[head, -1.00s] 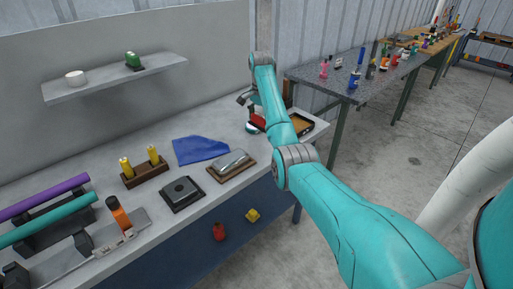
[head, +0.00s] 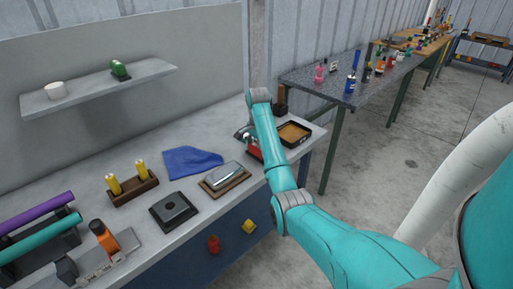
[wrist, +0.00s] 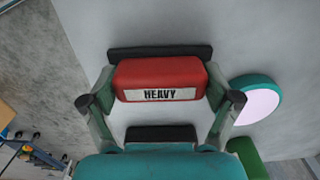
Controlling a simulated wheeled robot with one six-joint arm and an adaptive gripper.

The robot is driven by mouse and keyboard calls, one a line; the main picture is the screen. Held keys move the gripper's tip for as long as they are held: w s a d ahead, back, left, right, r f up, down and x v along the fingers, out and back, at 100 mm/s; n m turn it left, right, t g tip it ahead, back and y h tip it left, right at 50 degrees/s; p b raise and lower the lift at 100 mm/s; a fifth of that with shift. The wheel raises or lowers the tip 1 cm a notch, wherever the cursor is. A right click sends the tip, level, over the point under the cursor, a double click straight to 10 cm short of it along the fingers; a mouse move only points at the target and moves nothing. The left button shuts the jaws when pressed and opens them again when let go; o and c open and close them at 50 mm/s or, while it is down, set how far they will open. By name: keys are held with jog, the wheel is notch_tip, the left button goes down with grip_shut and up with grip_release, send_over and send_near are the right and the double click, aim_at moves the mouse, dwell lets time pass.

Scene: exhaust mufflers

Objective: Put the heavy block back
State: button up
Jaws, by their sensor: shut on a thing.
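The heavy block (wrist: 160,80) is red with a white label reading HEAVY. In the wrist view it sits between the two fingers of my gripper (wrist: 160,100), which is shut on it. Dark bars show above and below the block in that view; I cannot tell whether they belong to it. In the head view the red block (head: 253,150) shows at the far right part of the grey bench (head: 225,135), partly hidden by my arm. I cannot tell whether it touches the bench.
A black-rimmed tray (head: 307,137) stands right of my arm. A blue cloth (head: 190,162), a silver part on a wooden board (head: 237,187), and a black square base (head: 173,211) lie left. A teal-rimmed round thing (wrist: 257,103) and a green thing (wrist: 246,152) lie near my gripper.

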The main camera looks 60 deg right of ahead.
jog(key=shift+f, duration=0.1)
jog(key=o, duration=0.9)
jog(key=shift+f, duration=0.1)
jog(key=shift+c, duration=0.2)
